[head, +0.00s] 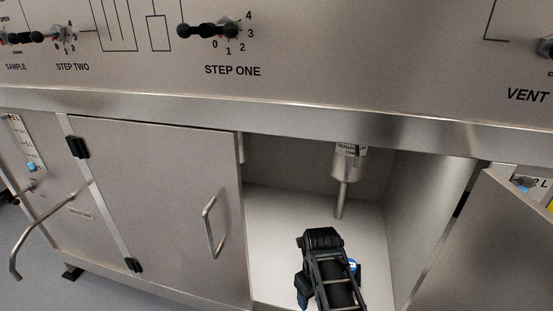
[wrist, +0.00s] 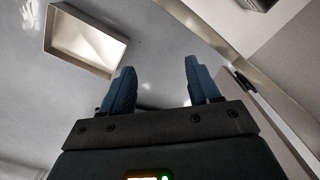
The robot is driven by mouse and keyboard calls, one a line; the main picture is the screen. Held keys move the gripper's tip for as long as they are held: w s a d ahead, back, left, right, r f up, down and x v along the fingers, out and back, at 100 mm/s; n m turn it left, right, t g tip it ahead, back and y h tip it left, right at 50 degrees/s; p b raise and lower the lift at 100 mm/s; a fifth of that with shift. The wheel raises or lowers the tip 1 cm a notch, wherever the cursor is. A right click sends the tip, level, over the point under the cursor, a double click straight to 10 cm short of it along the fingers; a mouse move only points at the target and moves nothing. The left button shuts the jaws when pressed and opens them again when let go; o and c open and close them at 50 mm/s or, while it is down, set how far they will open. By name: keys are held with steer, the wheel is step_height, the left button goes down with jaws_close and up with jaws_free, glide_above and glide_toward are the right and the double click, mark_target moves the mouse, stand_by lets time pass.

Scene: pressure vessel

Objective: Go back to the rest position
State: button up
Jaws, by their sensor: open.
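My arm's dark end shows at the bottom of the head view, in front of the open cabinet bay (head: 275,215). In the wrist view my gripper (wrist: 160,85) has its two blue fingers apart with nothing between them. A metal cylinder (head: 346,165) with a label and a thin tube below it hangs inside the bay, above and beyond my arm. The fingertips are not clear in the head view.
A closed cabinet door (head: 155,205) with a handle is left of the bay. An open door (head: 500,245) stands at the right. The panel above carries the STEP ONE knob (head: 208,31) and STEP TWO knob (head: 60,35). A bent metal handle (head: 45,230) sticks out at far left.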

steer(key=s+d+f+n+t+h, duration=0.1)
steer(key=s+d+f+n+t, duration=0.1)
steer(key=s+d+f+n, duration=0.4)
steer(key=s+d+f+n+t, duration=0.15)
steer(key=s+d, duration=0.25)
steer(key=d, duration=0.4)
steer(key=s+d+r+n+t, duration=0.25)
steer(key=s+n, duration=0.25)
steer(key=s, duration=0.3)
steer(key=s+d+r+n+t, duration=0.25)
steer(key=s+n, duration=0.25)
steer(key=s, duration=0.3)
steer(key=s+a+r+n+t+y, duration=0.1)
steer(key=s+a+r+n+t, duration=0.15)
steer(key=s+r+n, duration=0.5)
steer(key=s+a+r+n+t, duration=0.25)
steer(key=s+r, duration=0.65)
steer(key=r, duration=0.5)
step_height(320, 180, up, 22)
steer(key=s+a+n+p, duration=0.2)
steer(key=p, duration=1.3)
steer(key=shift+r+t, duration=0.15)
steer(key=shift+t, duration=0.3)
